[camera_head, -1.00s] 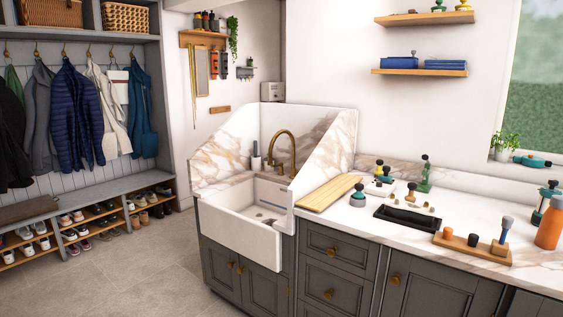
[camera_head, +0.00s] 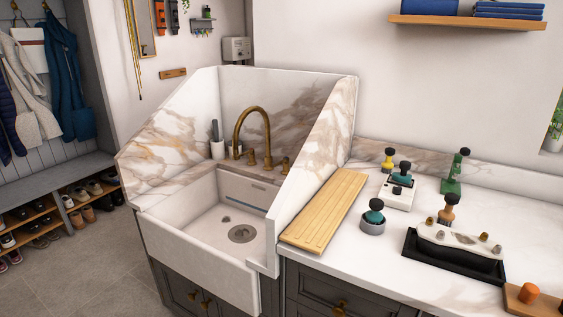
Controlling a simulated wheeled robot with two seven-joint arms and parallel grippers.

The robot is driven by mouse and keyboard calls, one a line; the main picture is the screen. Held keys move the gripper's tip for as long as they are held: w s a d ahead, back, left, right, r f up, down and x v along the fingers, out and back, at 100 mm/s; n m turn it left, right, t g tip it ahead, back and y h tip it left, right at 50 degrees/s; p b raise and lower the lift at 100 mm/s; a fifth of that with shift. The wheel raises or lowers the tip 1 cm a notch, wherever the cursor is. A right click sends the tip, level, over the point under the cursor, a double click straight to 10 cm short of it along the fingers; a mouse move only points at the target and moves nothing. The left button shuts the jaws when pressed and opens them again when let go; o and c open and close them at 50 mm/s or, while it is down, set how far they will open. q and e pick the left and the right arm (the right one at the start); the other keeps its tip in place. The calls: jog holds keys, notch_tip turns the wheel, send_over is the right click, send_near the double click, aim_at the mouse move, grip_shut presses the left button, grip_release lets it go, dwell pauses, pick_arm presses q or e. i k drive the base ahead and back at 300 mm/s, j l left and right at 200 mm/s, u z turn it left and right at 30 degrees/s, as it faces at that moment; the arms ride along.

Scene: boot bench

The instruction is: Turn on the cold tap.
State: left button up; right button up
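A brass gooseneck faucet (camera_head: 254,132) stands at the back of the white sink (camera_head: 205,245), in front of the marble splashback. A small brass tap handle (camera_head: 284,164) sits to the right of the spout. Another brass handle (camera_head: 251,157) shows near the spout's base; handle details are small, and I cannot tell which one is cold. No water stream shows, and the basin with its round drain (camera_head: 242,233) looks empty. Neither of my grippers is in view.
A wooden board (camera_head: 325,208) lies on the counter just right of the sink. Marble side panels (camera_head: 322,140) rise around the sink. Brushes, a white box (camera_head: 398,193) and a black tray (camera_head: 452,262) stand further right. Open floor (camera_head: 85,275) lies to the left.

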aim_at(286, 160)
jog(key=i+j+z, duration=0.25)
jog(key=i+j, duration=0.3)
jog(key=i+j+z, duration=0.25)
jog(key=i+j, duration=0.25)
jog(key=j, duration=0.2)
